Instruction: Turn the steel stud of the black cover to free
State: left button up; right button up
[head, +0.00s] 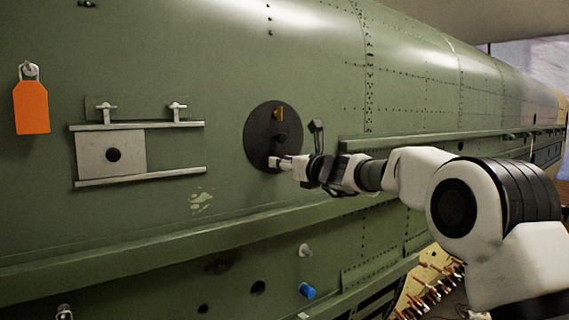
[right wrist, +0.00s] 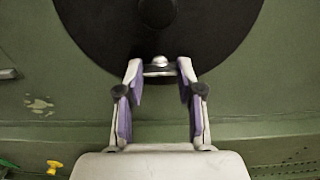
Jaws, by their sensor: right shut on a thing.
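The round black cover (head: 258,130) sits on the green fuselage skin, with a dark knob (head: 281,138) at its middle and a small brass-coloured piece (head: 279,113) above that. My right gripper (head: 278,162) is at the cover's lower edge. In the right wrist view the steel stud (right wrist: 158,66) stands at the edge of the black cover (right wrist: 215,35), between the fingertips of my right gripper (right wrist: 160,70). The fingers are shut on the stud. In the head view the fingers largely hide the stud. My left gripper is not in view.
Left of the cover, two rails (head: 140,178) hold a grey plate (head: 98,155) with a dark hole. An orange tag (head: 31,107) hangs at far left. A dark handle (head: 317,132) is right of the cover. A green ledge (head: 150,245) runs below.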

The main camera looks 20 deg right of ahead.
jog(key=n+b, duration=1.1)
jog(key=n, duration=0.6)
jog(key=shift+r+n, duration=0.1)
jog(key=shift+n, duration=0.3)
dwell(0.5)
jog(key=o, duration=1.1)
jog(key=shift+o, duration=0.3)
jog(key=shift+w+a, duration=0.15)
jog(key=v, duration=1.2)
